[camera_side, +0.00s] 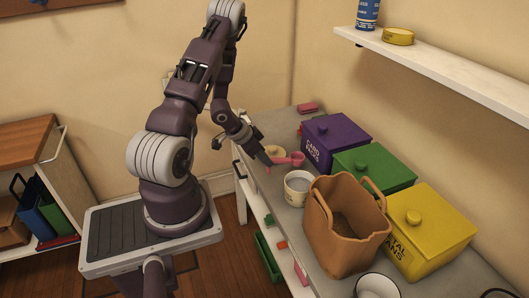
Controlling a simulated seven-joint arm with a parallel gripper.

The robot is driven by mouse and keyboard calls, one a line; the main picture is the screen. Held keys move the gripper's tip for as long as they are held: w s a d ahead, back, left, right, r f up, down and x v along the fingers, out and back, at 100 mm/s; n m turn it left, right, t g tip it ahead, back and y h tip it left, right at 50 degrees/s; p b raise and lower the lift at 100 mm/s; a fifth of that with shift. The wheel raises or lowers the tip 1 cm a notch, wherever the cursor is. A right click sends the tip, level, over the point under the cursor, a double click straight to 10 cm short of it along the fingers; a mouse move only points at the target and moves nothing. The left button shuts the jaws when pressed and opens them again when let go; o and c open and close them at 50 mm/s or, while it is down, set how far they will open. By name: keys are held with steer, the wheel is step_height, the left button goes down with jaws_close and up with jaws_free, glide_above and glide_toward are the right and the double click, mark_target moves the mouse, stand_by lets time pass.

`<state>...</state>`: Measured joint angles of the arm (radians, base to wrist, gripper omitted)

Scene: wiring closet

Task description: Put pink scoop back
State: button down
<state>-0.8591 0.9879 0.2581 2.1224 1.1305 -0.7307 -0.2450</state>
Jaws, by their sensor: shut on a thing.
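The pink scoop (296,159) is near the left edge of the grey worktop (263,127), its round cup pointing right toward the purple box. My gripper (267,162) is shut on the scoop at its handle end, on the left. The fingertips are small and partly merge with the handle. I cannot tell whether the scoop touches the worktop. A white cup (297,190) stands just in front of the scoop. A pale round lid or dish (274,150) lies just behind it.
Lidded purple (340,133), green (374,166) and yellow (424,234) boxes line the wall side. A tall brown bag (335,243) stands in front of them. A white bowl (377,287) is at the near edge. A pink block (308,108) lies at the far end.

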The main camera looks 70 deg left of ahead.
steer(key=shift+f, duration=1.45)
stand_by(0.7)
steer(key=c, duration=1.5)
jaws_free()
steer(key=shift+c, duration=0.2)
steer(key=o, duration=0.5)
steer(key=shift+o, duration=0.2)
steer(key=v, duration=0.7)
